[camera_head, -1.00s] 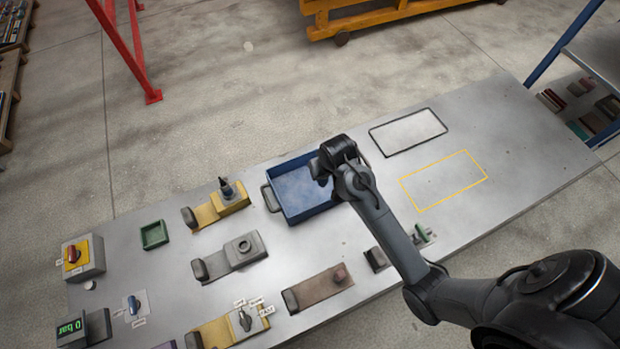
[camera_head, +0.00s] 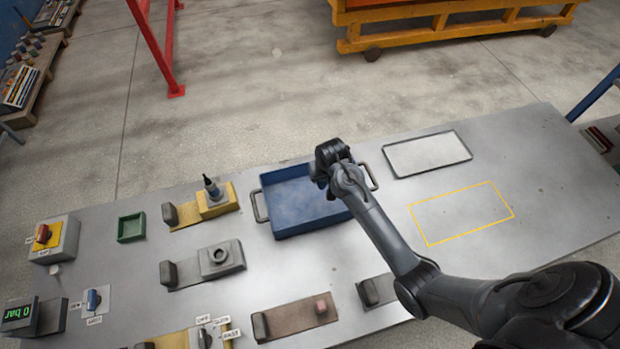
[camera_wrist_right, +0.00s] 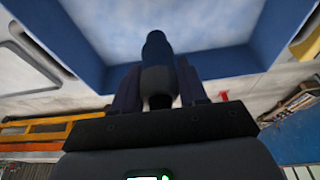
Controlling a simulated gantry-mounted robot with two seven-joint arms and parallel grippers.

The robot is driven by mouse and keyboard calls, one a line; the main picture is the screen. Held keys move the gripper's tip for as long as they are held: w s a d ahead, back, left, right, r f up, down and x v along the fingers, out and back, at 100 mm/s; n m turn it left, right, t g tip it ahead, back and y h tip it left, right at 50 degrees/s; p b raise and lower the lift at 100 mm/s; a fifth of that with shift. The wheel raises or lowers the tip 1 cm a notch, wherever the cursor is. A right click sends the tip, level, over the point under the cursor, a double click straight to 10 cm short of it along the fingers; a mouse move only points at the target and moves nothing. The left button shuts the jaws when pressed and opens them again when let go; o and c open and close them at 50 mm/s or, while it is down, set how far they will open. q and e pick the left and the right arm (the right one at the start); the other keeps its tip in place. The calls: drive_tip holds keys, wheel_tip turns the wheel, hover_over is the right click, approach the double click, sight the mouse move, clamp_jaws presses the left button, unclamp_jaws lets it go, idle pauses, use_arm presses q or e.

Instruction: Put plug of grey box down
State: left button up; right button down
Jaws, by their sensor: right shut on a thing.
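My right gripper (camera_head: 322,172) is above the right part of the blue tray (camera_head: 307,229). In the right wrist view my right gripper (camera_wrist_right: 158,88) is shut on a dark, rounded plug (camera_wrist_right: 156,62), which points toward the tray's pale blue floor. In the head view the plug is hidden by the gripper. The grey box (camera_head: 222,262) has a round, open socket on top and stands on a grey plate left of the tray. My left gripper is not in view.
A yellow box with a dark bottle-like part (camera_head: 212,190) stands left of the tray. A green open tray (camera_head: 131,228) is farther left. A light panel in a dark frame (camera_head: 428,154) and an empty yellow outline (camera_head: 462,213) lie to the right on the bench.

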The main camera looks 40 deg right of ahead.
drive_tip(key=shift+w+d+f+b, duration=0.1)
drive_tip(key=shift+w+f+b, duration=0.15)
drive_tip(key=shift+w+f, duration=1)
drive_tip(key=shift+w+d+f+b, duration=0.1)
drive_tip(key=shift+w+f+b, duration=0.15)
drive_tip(key=shift+w+f, duration=1)
drive_tip(key=shift+w+d+f+b, duration=0.1)
drive_tip(key=shift+w+f+b, duration=0.15)
drive_tip(key=shift+w+f, duration=1)
drive_tip(key=shift+s+f, duration=0.3)
drive_tip(key=shift+f, duration=0.1)
drive_tip(key=c, duration=0.6)
unclamp_jaws()
